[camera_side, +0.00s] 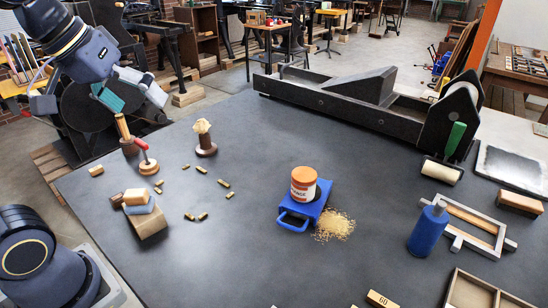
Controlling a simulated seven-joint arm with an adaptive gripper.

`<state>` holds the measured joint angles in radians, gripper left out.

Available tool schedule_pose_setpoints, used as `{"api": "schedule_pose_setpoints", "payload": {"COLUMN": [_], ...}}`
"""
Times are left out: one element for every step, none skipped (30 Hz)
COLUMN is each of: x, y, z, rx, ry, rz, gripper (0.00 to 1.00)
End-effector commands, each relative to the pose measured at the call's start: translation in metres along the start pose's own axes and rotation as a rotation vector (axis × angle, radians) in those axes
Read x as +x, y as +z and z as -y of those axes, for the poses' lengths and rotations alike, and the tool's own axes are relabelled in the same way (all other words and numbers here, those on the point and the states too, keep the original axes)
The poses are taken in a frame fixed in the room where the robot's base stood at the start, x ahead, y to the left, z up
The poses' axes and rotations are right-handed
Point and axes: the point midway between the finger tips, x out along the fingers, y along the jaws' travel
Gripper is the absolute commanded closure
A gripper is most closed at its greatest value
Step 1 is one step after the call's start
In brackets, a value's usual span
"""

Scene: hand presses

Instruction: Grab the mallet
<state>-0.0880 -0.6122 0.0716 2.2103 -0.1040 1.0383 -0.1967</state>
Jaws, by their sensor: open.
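What looks like the mallet (123,128) stands upright near the table's left edge, with a pale wooden handle on top and a dark brown round base or head below. It is small here, so its exact form is hard to make out. My gripper (134,99) is at the upper left, tilted, with its fingers toward the lower right and a teal pad showing on one of them. It is open and empty, and appears above the upright handle. I cannot tell the distance between them from this single view.
A red-handled tool (147,159) and a dark piece with a cream top (204,138) stand close by. Small brass-coloured pieces (201,170) lie scattered to the right. Stacked blocks (142,218) sit in front. A blue tray with an orange-lidded jar (304,184) is mid-table.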

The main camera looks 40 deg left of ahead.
Motion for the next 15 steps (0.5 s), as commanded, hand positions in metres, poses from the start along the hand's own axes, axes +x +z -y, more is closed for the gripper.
{"api": "schedule_pose_setpoints", "payload": {"x": [0.009,0.015,0.022,0.028,0.033,0.04,0.044,0.046,0.046,0.045,0.045,0.045,0.045,0.045,0.045], "y": [0.028,0.041,0.054,0.062,0.068,0.073,0.076,0.077,0.074,0.073,0.073,0.073,0.073,0.073,0.073], "z": [-0.006,-0.006,-0.003,-0.001,0.002,0.007,0.01,0.012,0.011,0.011,0.011,0.011,0.011,0.011,0.011], "rx": [0.12,0.178,0.24,0.278,0.307,0.336,0.356,0.375,0.394,0.4,0.404,0.404,0.403,0.403,0.402], "ry": [0.003,-0.003,-0.013,-0.022,-0.033,-0.048,-0.056,-0.06,-0.06,-0.059,-0.059,-0.059,-0.059,-0.059,-0.059], "rz": [0.004,0.006,0.009,0.012,0.016,0.024,0.031,0.031,0.018,0.016,0.016,0.017,0.017,0.017,0.017], "gripper": [0.0,0.0,0.0,0.0,0.0,0.0,0.0,0.0,0.0,0.0,0.0,0.02,0.05,0.08,0.13]}}
